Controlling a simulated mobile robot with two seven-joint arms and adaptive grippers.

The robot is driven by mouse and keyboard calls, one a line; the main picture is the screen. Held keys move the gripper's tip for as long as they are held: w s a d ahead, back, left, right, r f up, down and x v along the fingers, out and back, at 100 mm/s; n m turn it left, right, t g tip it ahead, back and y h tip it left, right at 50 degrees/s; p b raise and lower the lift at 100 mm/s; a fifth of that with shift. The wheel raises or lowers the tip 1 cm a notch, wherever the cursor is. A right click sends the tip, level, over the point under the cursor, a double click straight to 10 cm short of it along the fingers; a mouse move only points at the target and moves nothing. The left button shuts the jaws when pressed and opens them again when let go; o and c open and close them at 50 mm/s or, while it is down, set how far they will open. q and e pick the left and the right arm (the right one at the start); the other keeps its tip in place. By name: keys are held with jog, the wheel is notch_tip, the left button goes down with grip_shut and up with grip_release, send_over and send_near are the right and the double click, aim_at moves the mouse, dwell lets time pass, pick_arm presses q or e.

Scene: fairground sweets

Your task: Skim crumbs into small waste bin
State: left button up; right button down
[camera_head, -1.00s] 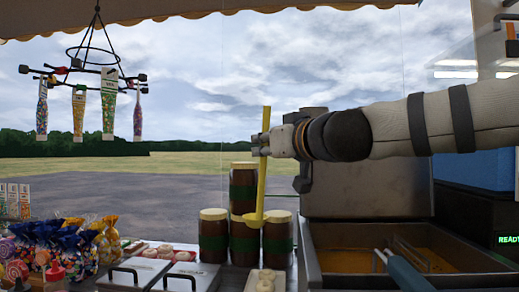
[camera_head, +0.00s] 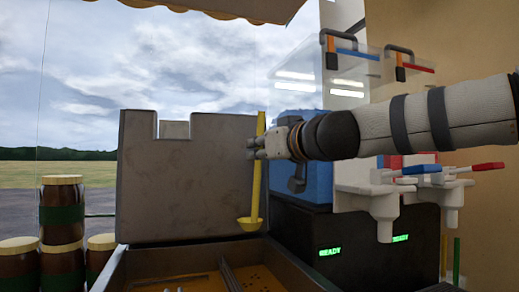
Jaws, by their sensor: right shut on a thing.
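My right gripper (camera_head: 259,147) is shut on the handle of a yellow skimmer (camera_head: 256,195). The skimmer hangs upright with its small bowl at the bottom, near the fryer's back right edge as seen in the head view. The fryer (camera_head: 283,262) is at the bottom of the view and holds orange-yellow oil (camera_head: 165,285). A few dark specks show at the oil's surface, too small to tell clearly. I see no waste bin in this view. My left gripper is not in view.
A tall grey metal panel (camera_head: 185,205) stands behind the fryer. Jars with brown contents (camera_head: 62,235) are at the left. A dispenser with white spouts (camera_head: 384,205) and red and blue levers stands at the right above a black cabinet (camera_head: 370,260) with green lit text.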

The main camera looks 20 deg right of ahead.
aim_at(257, 172)
notch_tip(257, 172, down, 5)
jog(key=shift+a+r, duration=0.1)
jog(key=shift+a, duration=0.05)
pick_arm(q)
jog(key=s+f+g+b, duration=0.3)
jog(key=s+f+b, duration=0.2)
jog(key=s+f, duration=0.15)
pick_arm(e)
notch_tip(257, 172, down, 9)
jog(key=a+p+v, duration=0.2)
jog(key=v, duration=0.6)
jog(key=s+a+p+v, duration=0.1)
jog(key=a+p+v, duration=0.15)
jog(key=v, duration=0.55)
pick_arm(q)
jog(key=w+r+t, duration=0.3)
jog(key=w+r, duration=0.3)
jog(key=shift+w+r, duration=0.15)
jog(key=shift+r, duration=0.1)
pick_arm(e)
notch_tip(257, 172, up, 14)
jog(key=d, duration=0.1)
jog(key=shift+w+d, duration=0.2)
jog(key=shift+w, duration=0.05)
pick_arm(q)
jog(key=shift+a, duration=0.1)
